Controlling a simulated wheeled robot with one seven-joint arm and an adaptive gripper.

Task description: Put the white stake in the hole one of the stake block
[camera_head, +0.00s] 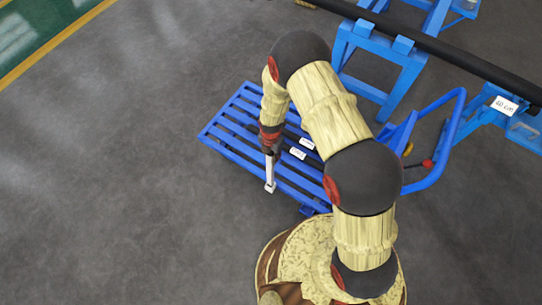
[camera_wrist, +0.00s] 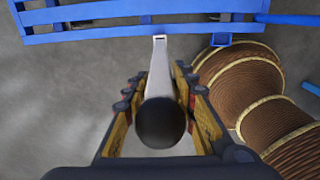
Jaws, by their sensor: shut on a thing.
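My gripper (camera_head: 270,150) is shut on the white stake (camera_head: 270,174) and holds it pointing down in the head view, at the near left side of the blue slatted cart. In the wrist view my gripper (camera_wrist: 158,84) has one finger on each side of the stake (camera_wrist: 160,68). The stake's dark round end faces the camera and its narrow squared end points away, towards the cart's edge. I cannot make out a stake block with holes. Two small white labels (camera_head: 307,143) (camera_head: 298,153) show on the cart, too small to read.
The blue cart (camera_head: 235,144) has a raised handle (camera_head: 455,130) at right. A small blue bracket (camera_wrist: 221,39) sits at its edge. Blue stands (camera_head: 390,85) carry a long black pipe (camera_head: 450,55) behind. The grey floor (camera_head: 110,180) at left is clear.

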